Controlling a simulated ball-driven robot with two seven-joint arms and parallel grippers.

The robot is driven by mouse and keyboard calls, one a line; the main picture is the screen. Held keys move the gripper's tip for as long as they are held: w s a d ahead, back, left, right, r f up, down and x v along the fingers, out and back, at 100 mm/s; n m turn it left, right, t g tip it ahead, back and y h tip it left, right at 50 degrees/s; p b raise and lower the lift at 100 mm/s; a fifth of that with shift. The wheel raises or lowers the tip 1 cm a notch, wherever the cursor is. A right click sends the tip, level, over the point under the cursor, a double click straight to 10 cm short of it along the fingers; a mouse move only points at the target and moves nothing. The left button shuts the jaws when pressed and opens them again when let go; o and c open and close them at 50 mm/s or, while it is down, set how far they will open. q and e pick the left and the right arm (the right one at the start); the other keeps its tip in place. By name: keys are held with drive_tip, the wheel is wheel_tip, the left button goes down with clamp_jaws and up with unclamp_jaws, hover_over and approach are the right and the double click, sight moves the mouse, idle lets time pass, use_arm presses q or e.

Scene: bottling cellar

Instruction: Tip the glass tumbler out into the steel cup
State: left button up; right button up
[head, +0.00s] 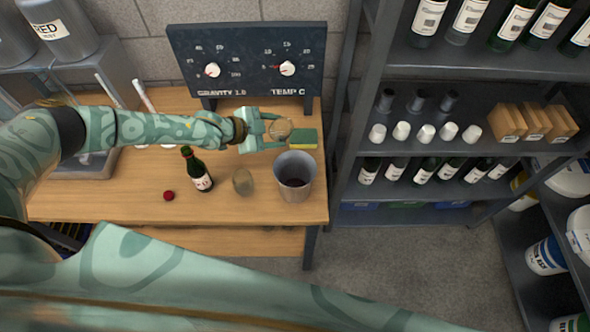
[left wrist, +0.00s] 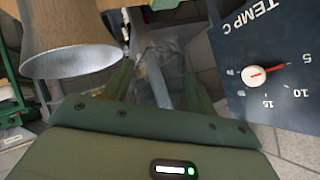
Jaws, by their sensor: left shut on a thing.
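My left gripper (head: 266,131) is shut on a clear glass tumbler (head: 281,129), held above the back right of the wooden table. The tumbler shows faintly between the fingers in the left wrist view (left wrist: 158,72); its tilt and contents are hard to tell. The steel cup (head: 295,178) stands upright at the table's right edge, nearer the front than the held tumbler, with a dark inside. Its grey mouth also shows at upper left in the left wrist view (left wrist: 72,62). The tumbler and cup look apart. My right gripper is out of view.
A second clear glass (head: 243,182) stands left of the cup, with a dark bottle (head: 197,170) and red item (head: 168,195) farther left. A green-yellow sponge (head: 303,138) lies behind the cup. A dial panel (head: 247,60) stands at the back; a bottle shelf (head: 445,137) is at right.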

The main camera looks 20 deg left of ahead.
use_arm(q)
drive_tip(key=shift+w+a+f+g+h+b, duration=0.3)
drive_tip(key=shift+f+b, duration=0.15)
drive_tip(key=shift+b, duration=0.25)
wheel_tip(320, 180, down, 8)
drive_tip(key=w+a+n+g+h+b, duration=0.1)
drive_tip(key=a+n+g+h+b, duration=0.1)
drive_tip(key=b, duration=0.8)
drive_tip(key=shift+w+n, duration=0.2)
drive_tip(key=shift+n, duration=0.4)
